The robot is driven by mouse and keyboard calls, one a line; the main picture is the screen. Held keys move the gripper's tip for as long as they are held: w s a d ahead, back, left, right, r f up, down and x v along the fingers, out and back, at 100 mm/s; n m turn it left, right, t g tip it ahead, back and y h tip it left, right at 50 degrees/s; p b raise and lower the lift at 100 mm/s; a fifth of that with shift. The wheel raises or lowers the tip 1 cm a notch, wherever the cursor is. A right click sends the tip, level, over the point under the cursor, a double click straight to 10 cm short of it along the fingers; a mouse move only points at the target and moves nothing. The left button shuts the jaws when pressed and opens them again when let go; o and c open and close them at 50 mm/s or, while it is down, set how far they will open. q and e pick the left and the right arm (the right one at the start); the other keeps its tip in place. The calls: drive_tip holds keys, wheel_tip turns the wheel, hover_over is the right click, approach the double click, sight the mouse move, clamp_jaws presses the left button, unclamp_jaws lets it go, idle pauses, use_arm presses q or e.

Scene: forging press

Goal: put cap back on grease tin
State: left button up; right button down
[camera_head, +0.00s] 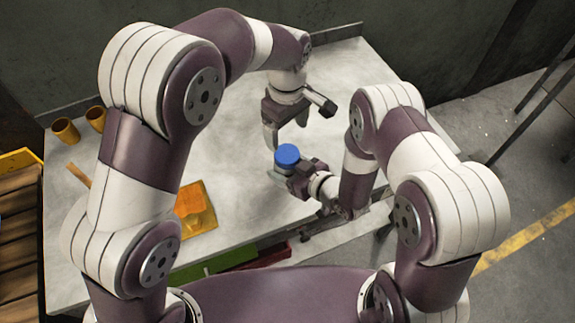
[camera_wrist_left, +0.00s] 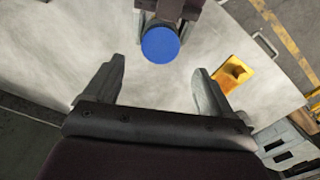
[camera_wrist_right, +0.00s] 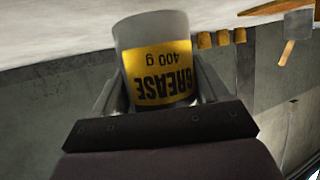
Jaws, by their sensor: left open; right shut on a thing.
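The grease tin (camera_wrist_right: 157,70) has a yellow label and stands in my right gripper (camera_wrist_right: 155,72), which is shut on it. Its label reads upside down in the right wrist view, and its lower edge there is hidden by the gripper. The blue cap (camera_head: 286,155) sits at the top of the held tin in the head view; I cannot tell how tightly it sits. The cap is a round blue disc in the left wrist view (camera_wrist_left: 160,44). My left gripper (camera_head: 287,132) is open and empty, its fingers apart just behind the cap and not touching it.
An orange tray (camera_head: 195,208) with a piece in it lies at the table's near left. A wooden-slatted crate (camera_head: 18,235) is beside the table. The grey tabletop (camera_head: 235,115) behind the grippers is clear.

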sight(287, 153)
use_arm(q)
drive_tip(key=shift+f, duration=4)
drive_tip(key=c, duration=1.1)
drive_tip(key=m, duration=0.4)
drive_tip(key=shift+m, duration=0.3)
drive_tip(key=m, duration=0.5)
drive_tip(key=o, duration=1.2)
